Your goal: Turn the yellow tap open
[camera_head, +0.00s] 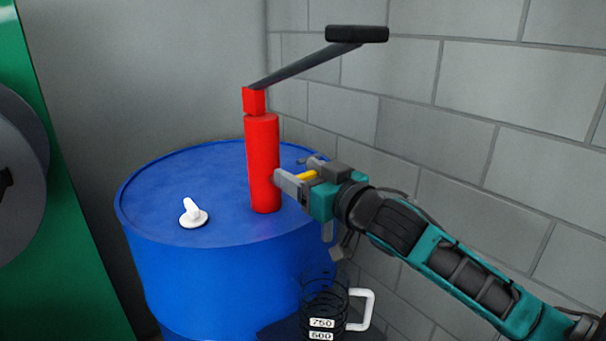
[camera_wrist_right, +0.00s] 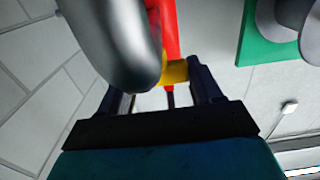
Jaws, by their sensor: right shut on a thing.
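The yellow tap (camera_head: 307,175) is a small yellow piece beside the red pump body (camera_head: 262,165), which stands upright on a blue drum (camera_head: 150,205). My right gripper (camera_head: 296,182) reaches in from the right, its jaws at the tap and shut on it. Only part of the tap shows past the fingers. In the right wrist view the yellow tap (camera_wrist_right: 175,72) sits between the dark fingers, with the red pump behind. A blurred grey rounded piece (camera_wrist_right: 112,40) fills the near left and hides part of the jaws. My left gripper is out of view.
A pump crank with a black grip (camera_head: 356,34) extends above to the right. A white cap (camera_head: 193,215) sits on the drum lid. Below the gripper stands a jug with a white handle (camera_head: 362,310). A block wall (camera_head: 460,110) is close behind my right arm.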

